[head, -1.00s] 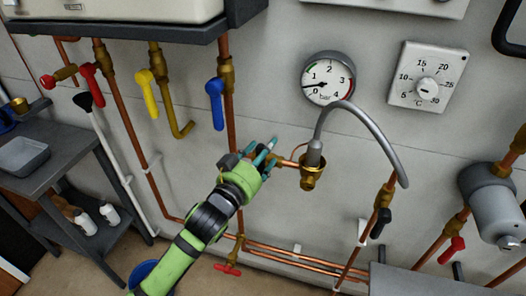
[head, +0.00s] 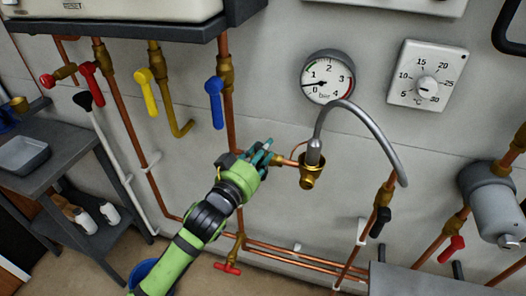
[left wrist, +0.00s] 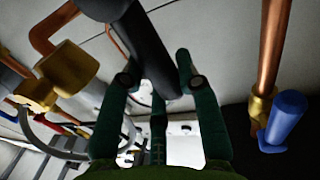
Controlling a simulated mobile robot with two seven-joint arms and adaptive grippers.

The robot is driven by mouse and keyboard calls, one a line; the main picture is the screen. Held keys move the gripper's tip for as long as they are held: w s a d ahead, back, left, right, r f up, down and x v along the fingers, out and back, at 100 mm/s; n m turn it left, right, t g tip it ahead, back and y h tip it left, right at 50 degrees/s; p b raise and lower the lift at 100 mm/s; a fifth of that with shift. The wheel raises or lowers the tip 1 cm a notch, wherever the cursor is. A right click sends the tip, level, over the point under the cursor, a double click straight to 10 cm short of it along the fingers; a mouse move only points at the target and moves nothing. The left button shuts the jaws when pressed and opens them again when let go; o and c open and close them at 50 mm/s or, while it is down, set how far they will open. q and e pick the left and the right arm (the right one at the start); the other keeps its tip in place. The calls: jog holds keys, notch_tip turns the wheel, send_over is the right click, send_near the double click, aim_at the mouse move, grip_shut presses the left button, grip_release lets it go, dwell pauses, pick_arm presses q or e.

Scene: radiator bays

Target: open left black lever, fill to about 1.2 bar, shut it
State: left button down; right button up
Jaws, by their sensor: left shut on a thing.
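My left gripper (head: 262,155) is at the left end of the filling loop, beside the brass fitting (head: 311,170). In the left wrist view the left black lever (left wrist: 140,40) lies between my green fingers (left wrist: 158,75), which are shut on it. The gripper largely hides this lever and its valve in the head view, so I cannot tell its angle there. The round pressure gauge (head: 327,77) is above right; its needle points between 0 and 1 bar. The grey braided hose (head: 372,125) arches from the brass fitting to the right valve, with another black lever (head: 380,222). My right gripper is out of view.
Blue (head: 215,102), yellow (head: 146,92) and red (head: 90,85) levers hang on pipes to the left. A red tap (head: 228,268) is below my arm. A thermostat (head: 426,76) and grey cylinder (head: 492,203) are at right. A dark shelf unit (head: 60,150) stands at far left.

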pick_arm(q)
jog(key=shift+a, duration=0.15)
jog(key=shift+w+a+n, duration=0.25)
jog(key=shift+a+n, duration=0.3)
jog(key=shift+n, duration=0.35)
jog(key=shift+w+a+f+n+t+b, duration=0.35)
jog(key=shift+a+n, duration=0.4)
jog(key=shift+n, duration=0.75)
jog(key=shift+w+a+f+n+t+b, duration=0.1)
jog(key=shift+a+f+n+t, duration=0.2)
jog(key=shift+a+f+n, duration=0.8)
jog(key=shift+w+a+r+n+t+b, duration=0.15)
jog(key=shift+w+a+n+t, duration=0.2)
jog(key=shift+n, duration=1.55)
jog(key=shift+s+f, duration=0.1)
jog(key=shift+f, duration=0.1)
jog(key=c, duration=0.8)
grip_release()
jog(key=shift+a, duration=0.1)
jog(key=shift+c, duration=0.2)
jog(key=shift+r, duration=0.1)
jog(key=v, duration=1.2)
